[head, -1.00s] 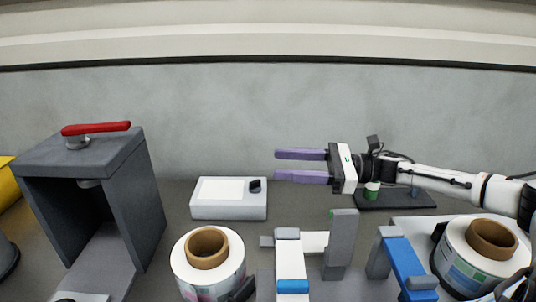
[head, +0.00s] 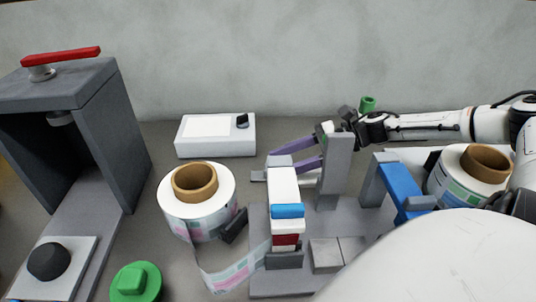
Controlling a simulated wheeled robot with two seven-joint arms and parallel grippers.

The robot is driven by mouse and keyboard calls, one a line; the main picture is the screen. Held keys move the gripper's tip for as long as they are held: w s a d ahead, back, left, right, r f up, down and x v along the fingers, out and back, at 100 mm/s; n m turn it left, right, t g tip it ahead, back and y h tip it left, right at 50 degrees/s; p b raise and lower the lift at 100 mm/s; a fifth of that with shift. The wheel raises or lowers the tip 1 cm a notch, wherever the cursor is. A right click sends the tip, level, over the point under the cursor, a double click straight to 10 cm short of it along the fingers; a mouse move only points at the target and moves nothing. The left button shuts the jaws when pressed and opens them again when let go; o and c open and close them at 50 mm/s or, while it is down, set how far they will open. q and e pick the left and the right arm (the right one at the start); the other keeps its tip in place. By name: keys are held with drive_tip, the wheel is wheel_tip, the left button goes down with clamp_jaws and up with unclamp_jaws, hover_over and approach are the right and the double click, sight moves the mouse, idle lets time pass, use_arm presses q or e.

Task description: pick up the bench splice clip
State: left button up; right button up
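I cannot tell for certain which part is the bench splice clip. A small blue piece (head: 288,211) sits across the white block (head: 284,185) at the middle of the grey fixture. My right gripper (head: 290,152) is behind that fixture, its two purple fingers apart, pointing left, with nothing seen between them. A grey post (head: 333,165) hides part of the gripper. A small green part (head: 367,104) shows just behind its wrist; what it rests on is hidden. My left gripper is not in view.
A label reel (head: 205,212) stands left of the fixture, its strip trailing to it. A second reel (head: 470,180) is at right, beside a blue bar (head: 402,185). A grey press (head: 75,95) with a red lever, a green knob (head: 136,282) and a white box (head: 215,135) stand around. A large white shape covers the lower right.

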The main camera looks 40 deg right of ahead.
drive_tip(key=shift+x, duration=1.1)
drive_tip(key=shift+w+a+f+b, duration=0.1)
drive_tip(key=shift+a+b, duration=0.1)
drive_tip(key=shift+b, duration=0.1)
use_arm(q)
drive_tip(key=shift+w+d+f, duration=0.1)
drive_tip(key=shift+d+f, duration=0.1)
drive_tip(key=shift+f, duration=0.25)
use_arm(e)
drive_tip(key=c, duration=1.2)
use_arm(q)
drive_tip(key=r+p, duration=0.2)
drive_tip(key=p, duration=0.1)
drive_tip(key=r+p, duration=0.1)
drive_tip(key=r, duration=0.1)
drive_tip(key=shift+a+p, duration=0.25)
drive_tip(key=shift+p, duration=0.05)
use_arm(e)
wheel_tip(320, 180, up, 10)
